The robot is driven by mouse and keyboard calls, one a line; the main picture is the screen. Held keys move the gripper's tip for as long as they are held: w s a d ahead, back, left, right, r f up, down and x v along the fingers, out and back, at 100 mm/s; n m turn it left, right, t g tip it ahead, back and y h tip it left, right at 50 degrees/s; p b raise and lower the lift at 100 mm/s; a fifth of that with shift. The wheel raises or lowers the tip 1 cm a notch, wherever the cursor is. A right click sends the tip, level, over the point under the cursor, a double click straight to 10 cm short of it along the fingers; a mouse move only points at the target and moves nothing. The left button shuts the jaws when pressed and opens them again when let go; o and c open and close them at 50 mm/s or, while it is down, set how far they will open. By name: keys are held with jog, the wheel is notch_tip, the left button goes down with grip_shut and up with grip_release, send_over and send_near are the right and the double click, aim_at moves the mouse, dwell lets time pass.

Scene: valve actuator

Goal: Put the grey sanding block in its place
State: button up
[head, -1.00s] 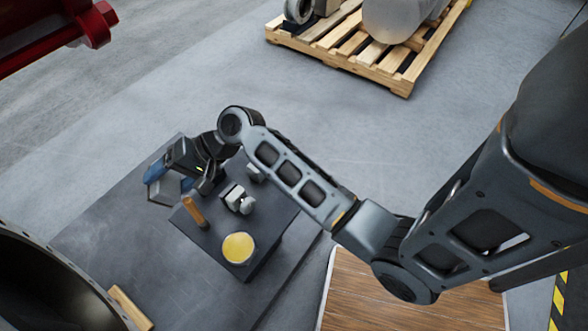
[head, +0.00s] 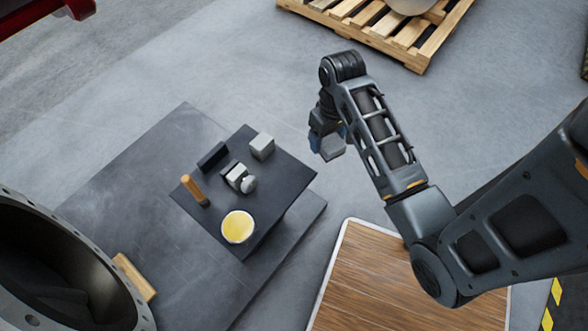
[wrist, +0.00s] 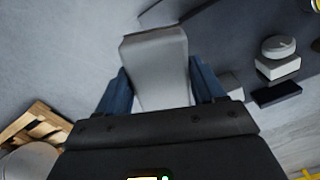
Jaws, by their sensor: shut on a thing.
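My gripper (head: 326,137) is shut on a grey block (head: 333,149) and holds it up, to the right of the dark table and clear of it. In the wrist view the grey block (wrist: 158,58) sits between the two blue fingers and sticks out beyond them. The underside of the block is hidden. I cannot tell from these frames which spot is its place.
The small dark table (head: 285,176) bears a light grey cube (head: 262,146), a black block (head: 213,157), a grey-white piece (head: 238,178), an orange-handled tool (head: 194,188) and a yellow-topped tin (head: 238,227). A wooden top (head: 400,290) lies in front; a pallet (head: 400,30) stands behind.

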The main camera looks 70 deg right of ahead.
jog(key=shift+s+d, duration=0.3)
jog(key=shift+s, duration=0.5)
send_over(291, 173)
notch_tip(291, 173, down, 7)
jog(key=shift+r, duration=0.1)
jog(key=shift+f, duration=1.95)
jog(key=o, duration=0.9)
jog(key=shift+f, duration=0.1)
jog(key=shift+o, duration=0.2)
